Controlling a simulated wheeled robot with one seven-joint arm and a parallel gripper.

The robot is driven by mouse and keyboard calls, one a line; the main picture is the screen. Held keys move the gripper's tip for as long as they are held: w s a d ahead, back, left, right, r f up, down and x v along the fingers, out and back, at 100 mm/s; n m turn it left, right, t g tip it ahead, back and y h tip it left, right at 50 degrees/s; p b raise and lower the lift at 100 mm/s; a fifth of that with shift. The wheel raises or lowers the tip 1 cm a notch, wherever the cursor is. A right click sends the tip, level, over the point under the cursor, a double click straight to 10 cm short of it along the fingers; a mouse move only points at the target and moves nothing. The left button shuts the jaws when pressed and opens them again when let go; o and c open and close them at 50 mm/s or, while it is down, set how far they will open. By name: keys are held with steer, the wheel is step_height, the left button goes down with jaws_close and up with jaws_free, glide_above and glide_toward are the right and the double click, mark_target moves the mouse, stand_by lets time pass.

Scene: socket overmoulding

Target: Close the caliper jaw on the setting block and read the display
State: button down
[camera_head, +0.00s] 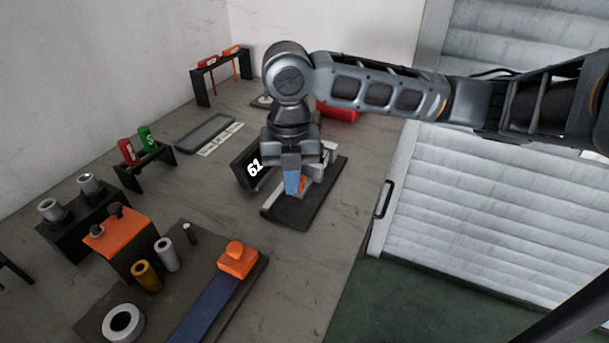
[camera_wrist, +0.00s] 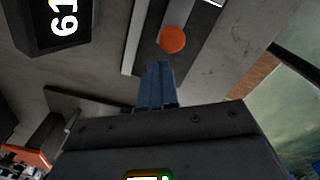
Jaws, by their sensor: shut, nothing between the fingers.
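The caliper fixture stands on a dark base plate (camera_head: 310,207) on the bench, with a pale rail that also shows in the wrist view (camera_wrist: 186,68). Its black display (camera_head: 252,169) reads 61, and the same display is sideways in the wrist view (camera_wrist: 62,20). My gripper (camera_head: 292,190) points down over the fixture, its blue fingers shut together and empty. An orange round part (camera_wrist: 172,40) lies just beyond the fingertips (camera_wrist: 157,66) in the wrist view. The caliper jaw and setting block are largely hidden behind my gripper, so I cannot tell whether they touch.
A grey tray (camera_head: 205,132) and a label strip (camera_head: 220,140) lie left of the display. A rack with red and green plugs (camera_head: 146,165) and an orange-topped stand (camera_head: 122,238) are further left. A red box (camera_head: 338,112) sits behind. The bench's right edge is close to the fixture.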

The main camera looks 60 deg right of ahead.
mark_target(293, 204)
steer(key=shift+f+b, duration=1.15)
steer(key=shift+f, duration=0.35)
steer(key=shift+w+d+b, duration=0.1)
steer(key=shift+d+b, duration=0.25)
steer(key=shift+d, duration=1.55)
stand_by(0.6)
steer(key=shift+a, duration=0.3)
steer(key=shift+a, duration=0.35)
steer(key=shift+r, duration=0.15)
step_height(293, 204, up, 8)
steer(key=p, duration=0.6)
stand_by(0.3)
steer(key=shift+a, duration=0.1)
stand_by(0.3)
